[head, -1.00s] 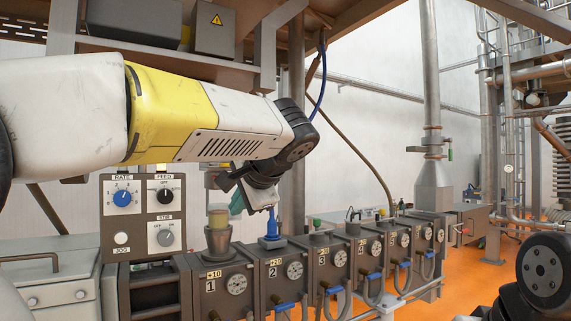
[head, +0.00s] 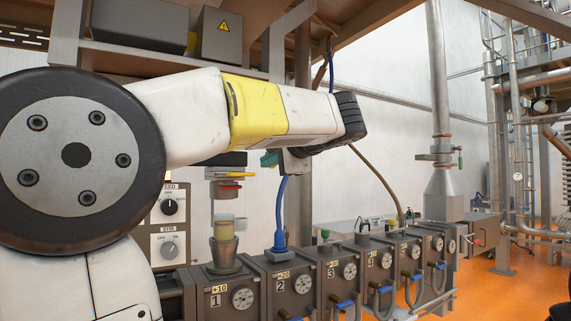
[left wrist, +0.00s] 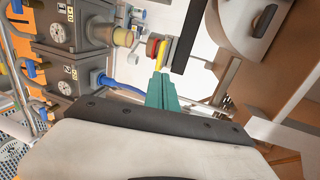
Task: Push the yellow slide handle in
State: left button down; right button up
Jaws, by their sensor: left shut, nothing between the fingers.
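The yellow slide handle (head: 231,176) shows in the head view as a thin yellow strip under a dark plate, above a red part. In the left wrist view it is a narrow yellow bar (left wrist: 162,55) beside the red part. My left gripper (head: 270,159) has teal fingers that are shut and empty, just right of the handle in the head view. In the left wrist view its fingertips (left wrist: 162,75) lie at the near end of the yellow bar; I cannot tell whether they touch. My right gripper is in neither current view.
Below the handle a yellowish cylinder (head: 223,236) stands in a metal cup on unit 1. A blue fitting with a hose (head: 280,235) rises from unit 2, close below my left gripper. A control panel (head: 168,222) is partly hidden by my arm.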

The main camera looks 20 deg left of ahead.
aim_at(244, 174)
pick_arm(q)
jog(key=x, duration=1.2)
jog(key=shift+f, duration=0.1)
jog(key=x, duration=0.3)
jog(key=r+x, duration=0.1)
jog(key=x, duration=0.3)
jog(key=shift+w+a+r, duration=0.15)
jog(key=shift+w+r, duration=0.1)
